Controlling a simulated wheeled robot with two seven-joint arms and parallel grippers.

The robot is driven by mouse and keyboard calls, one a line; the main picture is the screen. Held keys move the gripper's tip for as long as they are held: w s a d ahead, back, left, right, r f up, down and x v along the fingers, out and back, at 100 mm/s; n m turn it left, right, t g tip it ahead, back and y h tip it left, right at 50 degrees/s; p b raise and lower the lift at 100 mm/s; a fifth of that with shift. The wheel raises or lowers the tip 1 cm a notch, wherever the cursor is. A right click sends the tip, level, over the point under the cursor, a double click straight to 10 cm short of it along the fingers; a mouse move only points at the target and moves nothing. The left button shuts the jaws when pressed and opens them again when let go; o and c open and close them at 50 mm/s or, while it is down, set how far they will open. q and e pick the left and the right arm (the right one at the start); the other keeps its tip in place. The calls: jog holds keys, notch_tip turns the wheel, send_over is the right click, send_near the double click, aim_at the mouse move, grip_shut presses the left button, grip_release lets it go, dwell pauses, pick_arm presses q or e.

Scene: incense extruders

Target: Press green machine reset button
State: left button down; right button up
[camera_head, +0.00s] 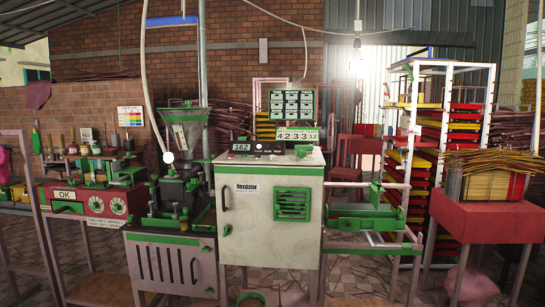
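The green-trimmed machine has a pale cabinet (269,230) in the middle of the head view, with a green vent and a dark door handle. On its top is a dark control panel with a small display (240,147) reading 162 and a row of small buttons (268,152), too small to tell which is the reset button. A larger number display (298,134) stands behind the panel. To the left, the extruder with a green-rimmed hopper (184,120) adjoins the cabinet. Neither of my grippers shows in this view.
A red machine (95,199) with two dials stands at the left. A green-railed frame (370,220) adjoins the cabinet at right. Farther right are a white rack of trays (437,150) and a red table (485,212) with incense sticks. Tiled floor shows between the stands.

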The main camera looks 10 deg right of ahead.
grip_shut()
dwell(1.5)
